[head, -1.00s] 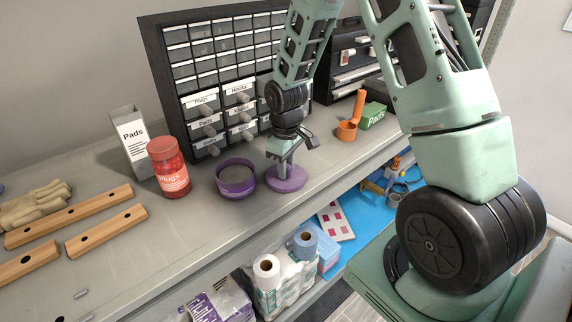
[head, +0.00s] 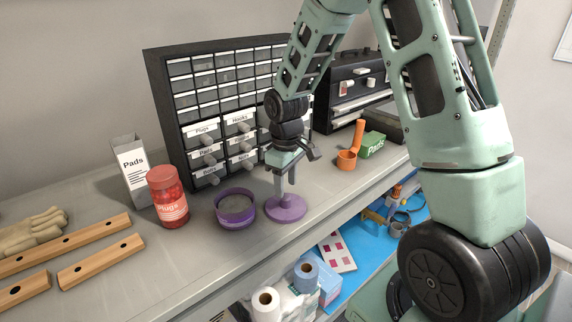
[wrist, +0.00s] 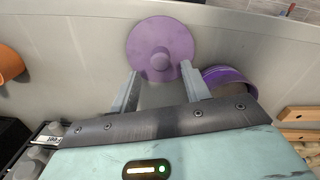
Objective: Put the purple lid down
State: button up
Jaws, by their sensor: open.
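The purple lid (head: 286,209) is a flat disc with a central knob. It lies flat on the grey shelf, right of the purple bowl (head: 236,211), whose inside looks grey. My gripper (head: 284,186) is just above the lid and points down. In the wrist view my open fingers (wrist: 163,88) sit apart, with the lid (wrist: 160,40) beyond their tips and its knob between their lines. I cannot tell in the head view how far the fingertips are from the knob. The bowl (wrist: 230,80) shows partly behind the right finger.
A red Plugs jar (head: 168,196) and a Pads box (head: 131,170) stand left of the bowl. A drawer cabinet (head: 213,110) rises behind. The shelf's front edge is close to the lid.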

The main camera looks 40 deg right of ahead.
notch_tip(320, 180, up, 7)
jog(key=b, duration=0.1)
jog(key=s+a+r+n, duration=0.1)
jog(key=s+a, duration=0.3)
jog(key=a, duration=0.4)
jog(key=s+a+r+n, duration=0.1)
jog(key=s+a, duration=0.4)
jog(key=a, duration=0.4)
jog(key=s+a+n, duration=0.1)
jog(key=s+a, duration=0.2)
jog(key=s, duration=0.4)
jog(key=s+a, duration=0.4)
jog(key=s, duration=0.4)
jog(key=shift+a+f+n+y, duration=0.25)
jog(key=shift+f+n+y, duration=0.05)
jog(key=shift+f+n, duration=0.1)
jog(key=shift+s, duration=0.1)
notch_tip(320, 180, down, 4)
jog(key=b, duration=0.3)
jog(key=shift+r+b, duration=0.2)
jog(key=shift+b, duration=0.15)
